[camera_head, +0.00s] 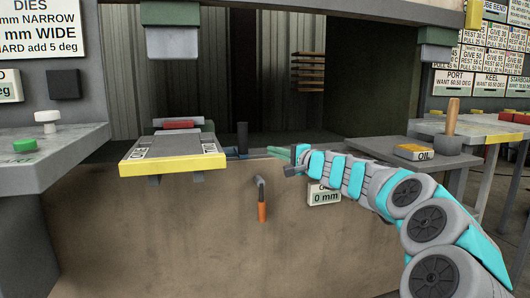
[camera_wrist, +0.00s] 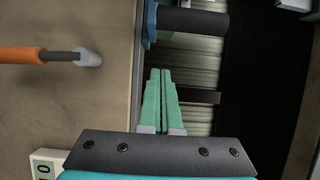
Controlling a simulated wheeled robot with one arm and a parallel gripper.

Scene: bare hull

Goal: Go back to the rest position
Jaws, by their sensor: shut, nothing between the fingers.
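My gripper (camera_head: 281,152) is at the end of my teal and grey arm, in front of the opening of the machine in the head view. Its two green fingers lie together in the wrist view (camera_wrist: 160,100), with nothing between them. An orange-handled lever (camera_head: 262,208) hangs on the machine's front face, below and left of my gripper. The lever's orange handle also shows at the left of the wrist view (camera_wrist: 22,55).
A yellow-edged shelf (camera_head: 172,165) juts out at left. A counter (camera_head: 62,160) at far left holds a green button (camera_head: 25,146).

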